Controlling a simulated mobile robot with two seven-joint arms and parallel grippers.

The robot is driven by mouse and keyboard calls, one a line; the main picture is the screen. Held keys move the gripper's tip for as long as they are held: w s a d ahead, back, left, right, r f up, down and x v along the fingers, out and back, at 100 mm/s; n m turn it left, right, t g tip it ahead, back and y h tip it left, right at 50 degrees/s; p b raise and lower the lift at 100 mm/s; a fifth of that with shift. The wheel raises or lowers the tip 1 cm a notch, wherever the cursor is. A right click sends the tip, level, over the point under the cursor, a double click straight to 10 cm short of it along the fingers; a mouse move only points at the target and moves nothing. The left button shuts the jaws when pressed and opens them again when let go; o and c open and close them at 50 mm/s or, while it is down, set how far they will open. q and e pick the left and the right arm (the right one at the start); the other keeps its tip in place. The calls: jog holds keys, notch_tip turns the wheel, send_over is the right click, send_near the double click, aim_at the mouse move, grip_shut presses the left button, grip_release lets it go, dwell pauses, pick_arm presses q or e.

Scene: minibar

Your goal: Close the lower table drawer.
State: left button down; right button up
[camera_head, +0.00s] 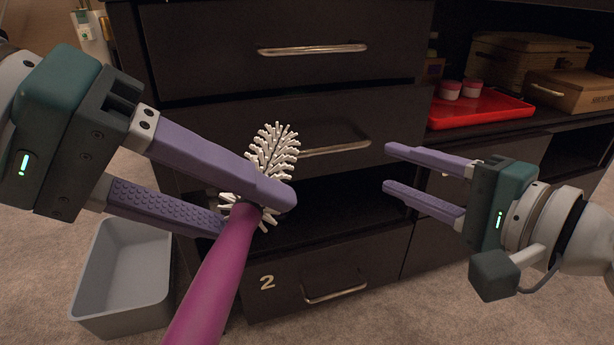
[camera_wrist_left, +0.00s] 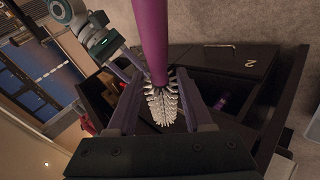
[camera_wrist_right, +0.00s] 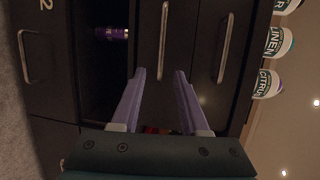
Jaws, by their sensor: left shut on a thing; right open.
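The lower drawer has a dark front (camera_head: 290,283) marked with a white 2 and a metal handle (camera_head: 335,292). A dark opening lies above this front, with a purple-capped item (camera_wrist_right: 111,33) inside it in the right wrist view. I cannot tell how far the drawer is pulled out. My left gripper (camera_head: 250,212) is shut on a brush with white bristles (camera_head: 275,148) and a magenta handle (camera_head: 212,285), in front of the drawers' left part. My right gripper (camera_head: 388,168) is open and empty, right of the middle drawer's handle and above the lower front.
Two drawers with metal handles (camera_head: 313,49) are above the opening. A grey bin (camera_head: 125,275) stands on the carpet at left. A red tray (camera_head: 485,110) with small jars and wooden boxes (camera_head: 530,60) sit at right. Several labelled bottles (camera_wrist_right: 278,42) show in the right wrist view.

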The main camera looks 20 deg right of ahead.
aim_at(328, 152)
pick_arm(q)
jog(key=shift+s+f, duration=0.15)
jog(key=shift+f, duration=0.6)
jog(key=shift+a+b, duration=0.15)
jog(key=shift+b, duration=0.15)
pick_arm(e)
jog(key=shift+n+y, duration=0.5)
jog(key=shift+y, duration=0.2)
jog(key=b+x, duration=0.1)
jog(key=x, duration=0.5)
jog(key=a+b+x, duration=0.1)
jog(key=x, duration=0.5)
jog(key=shift+s+f+b, duration=0.1)
jog(key=shift+b, duration=0.2)
pick_arm(q)
notch_tip(328, 152, down, 3)
jog(key=shift+r, duration=0.2)
pick_arm(e)
grip_shut()
